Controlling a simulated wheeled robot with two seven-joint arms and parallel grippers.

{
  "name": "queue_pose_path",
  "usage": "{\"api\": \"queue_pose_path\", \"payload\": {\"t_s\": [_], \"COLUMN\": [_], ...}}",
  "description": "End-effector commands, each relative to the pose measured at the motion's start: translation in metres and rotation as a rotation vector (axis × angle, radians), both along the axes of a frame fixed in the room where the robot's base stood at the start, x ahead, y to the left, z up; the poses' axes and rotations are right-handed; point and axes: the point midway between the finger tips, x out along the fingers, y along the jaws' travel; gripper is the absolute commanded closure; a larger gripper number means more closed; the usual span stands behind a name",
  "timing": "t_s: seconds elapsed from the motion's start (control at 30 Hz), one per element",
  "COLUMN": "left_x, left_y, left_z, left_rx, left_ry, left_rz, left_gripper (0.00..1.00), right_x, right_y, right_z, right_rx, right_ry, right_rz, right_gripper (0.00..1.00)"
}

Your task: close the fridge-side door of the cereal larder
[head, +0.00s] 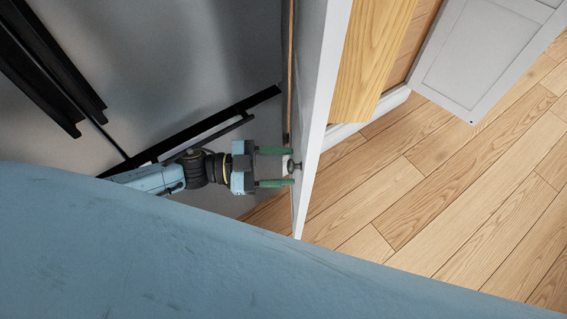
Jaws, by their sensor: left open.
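A pale grey door (318,110) stands open in the middle of the head view, seen nearly edge-on. A small dark round knob (292,166) sits on its left face near the lower end. My left gripper (290,167) is open, with its two green fingers on either side of the knob. The fingertips are close to the door face; I cannot tell whether they touch it or the knob. A second pale panelled door (490,52) stands open at the upper right. My right gripper does not show.
A wooden shelf or panel (368,60) lies inside the cabinet between the two doors. A grey fridge-like front with black bar handles (215,125) is at the left, close behind my left arm. Wooden floor (440,200) is clear at the right.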

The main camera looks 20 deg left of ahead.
Motion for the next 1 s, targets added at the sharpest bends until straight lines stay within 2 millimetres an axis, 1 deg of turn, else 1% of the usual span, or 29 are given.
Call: {"api": "queue_pose_path", "payload": {"t_s": [0.1,0.37,0.47,0.77,0.8,1.0], "left_x": [0.0021,0.0025,0.0024,0.0023,0.0023,0.0024], "left_y": [-0.0059,-0.0071,-0.007,-0.0067,-0.0067,-0.0073], "left_z": [0.0,-0.0002,-0.0002,-0.0002,-0.0002,0.0], "left_rx": [0.0,0.001,0.001,0.001,0.001,0.001], "left_ry": [0.0,0.0,0.0,0.0,0.0,0.0], "left_rz": [0.0,0.0,0.0,0.0,0.0,0.005], "left_gripper": [0.48,0.48,0.58,0.97,1.0,1.0], "right_x": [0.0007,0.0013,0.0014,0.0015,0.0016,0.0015], "right_y": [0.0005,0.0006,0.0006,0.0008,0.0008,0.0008], "right_z": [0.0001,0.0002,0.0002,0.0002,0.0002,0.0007], "right_rx": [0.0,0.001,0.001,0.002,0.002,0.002], "right_ry": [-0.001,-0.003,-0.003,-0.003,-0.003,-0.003], "right_rz": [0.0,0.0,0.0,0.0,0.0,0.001], "right_gripper": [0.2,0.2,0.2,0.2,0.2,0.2]}}
